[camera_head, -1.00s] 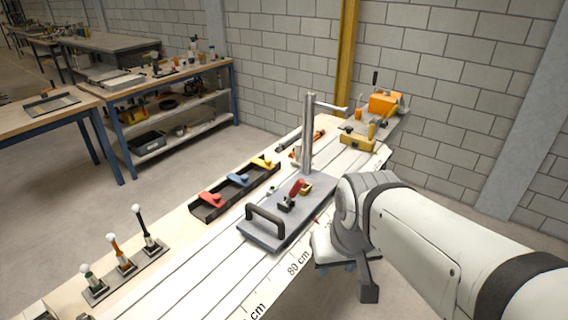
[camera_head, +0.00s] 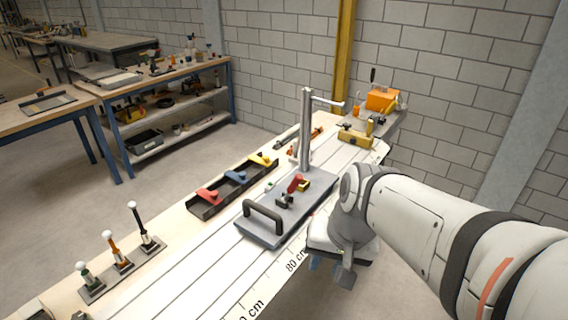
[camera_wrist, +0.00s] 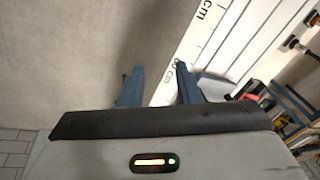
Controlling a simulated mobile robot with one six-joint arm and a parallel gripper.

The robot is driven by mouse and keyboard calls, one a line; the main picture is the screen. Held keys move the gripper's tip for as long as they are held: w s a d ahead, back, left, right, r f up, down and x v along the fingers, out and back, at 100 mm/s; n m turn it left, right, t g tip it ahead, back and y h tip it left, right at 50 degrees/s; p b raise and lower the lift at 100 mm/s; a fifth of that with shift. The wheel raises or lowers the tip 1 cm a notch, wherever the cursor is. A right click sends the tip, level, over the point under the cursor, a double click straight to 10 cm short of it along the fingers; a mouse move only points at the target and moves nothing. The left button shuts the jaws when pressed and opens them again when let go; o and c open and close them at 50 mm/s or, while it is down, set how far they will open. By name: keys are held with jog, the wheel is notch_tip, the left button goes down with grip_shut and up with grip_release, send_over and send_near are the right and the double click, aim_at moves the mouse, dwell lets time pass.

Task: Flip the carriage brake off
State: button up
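The grey carriage plate (camera_head: 262,232) sits on the pale slatted bench with a black bow handle (camera_head: 263,216) at its near end. A red lever (camera_head: 295,184), apparently the carriage brake, stands tilted on a dark base near the plate's middle. A small yellow part is beside it. My gripper (camera_head: 330,268) hangs beyond the bench's right edge, to the right of the plate and apart from it. In the wrist view, my gripper (camera_wrist: 159,88) shows two blue-grey fingers spread with nothing between them. Part of the lever's base is too small to read.
A grey upright post (camera_head: 306,130) with a side arm rises at the plate's far end. A tray (camera_head: 207,213) with red, blue and yellow pieces lies left of the plate. Several ball-topped levers (camera_head: 117,252) stand at the near left. A centimetre scale runs along the right edge.

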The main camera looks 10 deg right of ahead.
jog(key=w+f+m+y+b, duration=0.1)
jog(key=m, duration=0.1)
jog(key=w+f+m+y+b, duration=0.1)
jog(key=w+m, duration=0.1)
jog(key=m, duration=0.1)
jog(key=w+a+f+m+y, duration=0.1)
jog(key=m, duration=0.2)
jog(key=shift+w+f+y+b, duration=0.15)
jog(key=shift+f+y+b, duration=0.25)
jog(key=c, duration=0.5)
jog(key=w+m, duration=0.1)
jog(key=w+m+t+y+b, duration=0.1)
jog(key=m, duration=0.1)
jog(key=w+d+m+t+y, duration=0.1)
jog(key=w+m, duration=0.1)
jog(key=shift+f+b, duration=0.35)
jog(key=shift+f, duration=0.05)
grip_shut()
jog(key=w+d+m+t+y+b, duration=0.1)
jog(key=w+d+m+t+b, duration=0.2)
jog(key=w+d+m+t, duration=0.4)
jog(key=w+d+m, duration=0.2)
jog(key=d+m, duration=0.1)
jog(key=m, duration=0.3)
jog(key=shift+d, duration=0.15)
